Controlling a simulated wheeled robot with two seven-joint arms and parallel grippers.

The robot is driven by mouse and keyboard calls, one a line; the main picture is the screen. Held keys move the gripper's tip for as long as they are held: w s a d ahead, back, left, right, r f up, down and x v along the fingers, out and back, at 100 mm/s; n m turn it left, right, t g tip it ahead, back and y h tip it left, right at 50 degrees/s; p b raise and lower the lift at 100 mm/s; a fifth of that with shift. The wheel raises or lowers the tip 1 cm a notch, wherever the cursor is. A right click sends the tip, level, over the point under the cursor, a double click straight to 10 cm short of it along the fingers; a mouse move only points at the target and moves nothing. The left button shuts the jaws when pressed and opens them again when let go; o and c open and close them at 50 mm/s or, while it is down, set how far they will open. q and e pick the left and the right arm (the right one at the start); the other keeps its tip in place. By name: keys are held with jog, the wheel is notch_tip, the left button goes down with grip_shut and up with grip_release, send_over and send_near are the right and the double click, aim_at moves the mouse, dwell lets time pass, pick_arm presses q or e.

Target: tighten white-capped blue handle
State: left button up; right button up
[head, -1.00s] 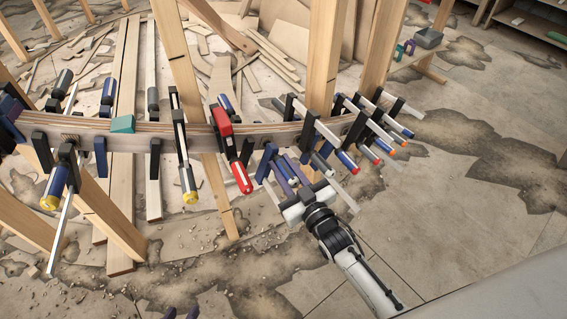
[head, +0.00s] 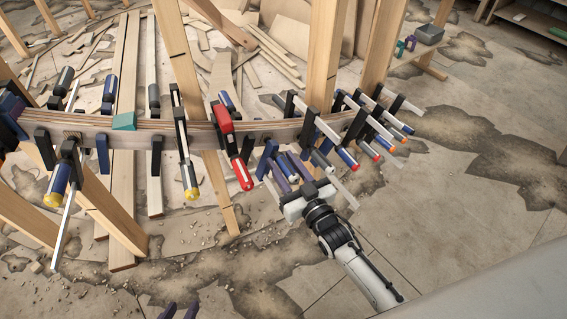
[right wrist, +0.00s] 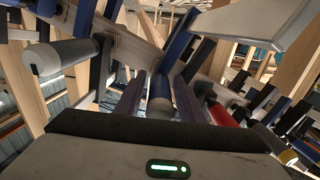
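The curved wooden stringer (head: 200,134) carries many clamps. A red handle (head: 242,174) hangs left of my right gripper, and a grey-ended handle (head: 321,161) is close on its right. Several bars and handles (head: 370,150) crowd further right. Wooden posts (head: 325,60) stand behind.

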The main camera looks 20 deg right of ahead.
jog(key=shift+o, duration=0.2)
jog(key=s, duration=0.3)
jog(key=s+d+p, duration=0.1)
jog(key=s, duration=0.5)
jog(key=shift+s+d+p, duration=0.1)
jog(key=shift+d+p, duration=0.25)
jog(key=shift+s+d, duration=0.1)
jog(key=shift+s, duration=0.35)
jog(key=shift+s, duration=0.1)
jog(key=p, duration=0.2)
send_near(296, 183)
jog(key=shift+s+d, duration=0.1)
jog(key=shift+s, duration=0.3)
